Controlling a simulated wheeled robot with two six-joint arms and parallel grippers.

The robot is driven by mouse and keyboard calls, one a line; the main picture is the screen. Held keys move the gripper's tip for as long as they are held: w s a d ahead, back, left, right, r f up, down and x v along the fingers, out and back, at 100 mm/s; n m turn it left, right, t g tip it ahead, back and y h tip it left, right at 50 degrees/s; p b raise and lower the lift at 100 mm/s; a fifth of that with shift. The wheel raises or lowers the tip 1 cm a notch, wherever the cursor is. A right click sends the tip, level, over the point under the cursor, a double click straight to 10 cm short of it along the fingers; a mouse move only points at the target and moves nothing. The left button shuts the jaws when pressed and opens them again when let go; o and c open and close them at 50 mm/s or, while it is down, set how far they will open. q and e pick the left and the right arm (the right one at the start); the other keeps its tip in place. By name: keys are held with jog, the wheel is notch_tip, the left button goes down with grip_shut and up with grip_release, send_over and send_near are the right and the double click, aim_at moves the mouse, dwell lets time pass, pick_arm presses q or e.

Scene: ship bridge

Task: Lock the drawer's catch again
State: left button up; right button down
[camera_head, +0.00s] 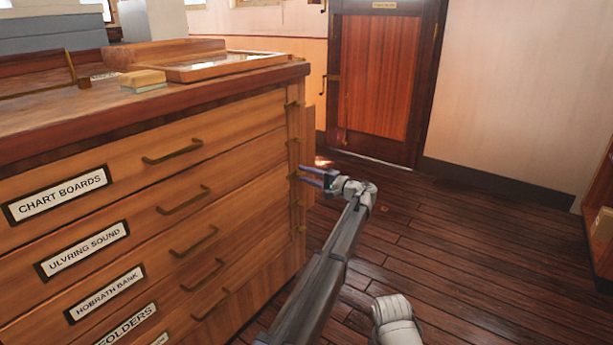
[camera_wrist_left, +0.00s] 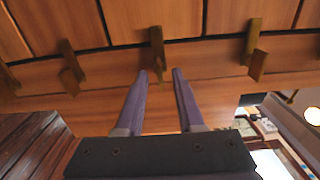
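The wooden chest of drawers (camera_head: 160,185) fills the left of the head view, its drawers shut flush as far as I see. A row of small brass catches (camera_head: 293,141) runs down the right edge of its front. In the left wrist view one brass catch (camera_wrist_left: 156,48) lies just beyond my fingertips, roughly in line with the gap. Another catch (camera_wrist_left: 253,45) is to its right, and one more (camera_wrist_left: 70,68) is to its left. My left gripper (camera_head: 304,176) is open and empty beside the catches; contact cannot be told. My right gripper is out of view.
The drawers bear brass handles (camera_head: 172,152) and labels such as CHART BOARDS (camera_head: 58,194). A brush-like block (camera_head: 143,81) and a framed tray (camera_head: 210,66) are on the top. A wooden door (camera_head: 375,80) stands behind. The plank floor (camera_head: 460,250) to the right is clear.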

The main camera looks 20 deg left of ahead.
pick_arm(q)
jog(key=v, duration=0.7)
jog(key=shift+s+d, duration=0.15)
jog(key=shift+d, duration=0.2)
